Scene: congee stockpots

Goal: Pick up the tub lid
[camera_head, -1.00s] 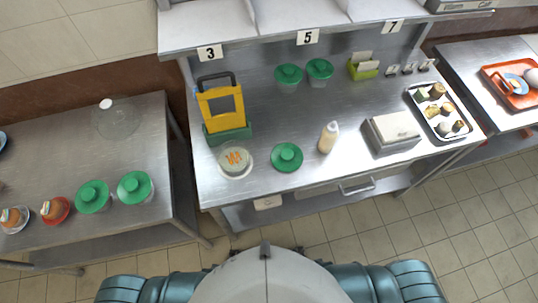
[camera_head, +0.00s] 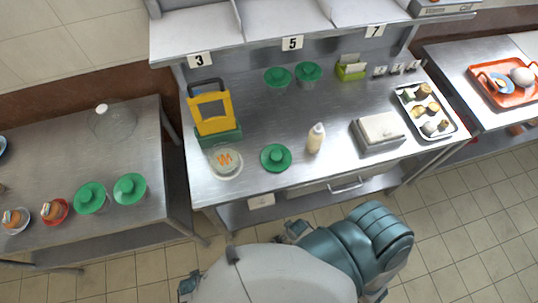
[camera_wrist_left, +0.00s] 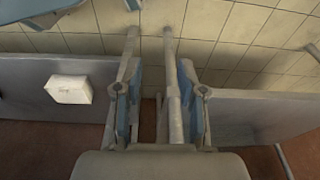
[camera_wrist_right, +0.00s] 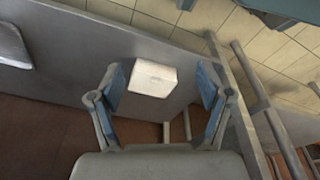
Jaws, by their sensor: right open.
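The green tub lid (camera_head: 276,157) lies flat, knob up, near the front edge of the steel counter. To its left stands an open tub (camera_head: 226,163) with orange pieces in it. My right gripper (camera_head: 291,232) is in front of the counter, below and apart from the lid. In the right wrist view my right gripper (camera_wrist_right: 160,88) has its fingers wide apart with nothing between. My left gripper (camera_wrist_left: 155,95) has its fingers parted and empty. In the head view only a small part shows low at the left. Neither wrist view shows the lid.
A yellow grater-like stand (camera_head: 212,113) is behind the open tub. Two green-lidded tubs (camera_head: 278,78) stand at the back. A white box (camera_wrist_right: 152,78) is under the counter.

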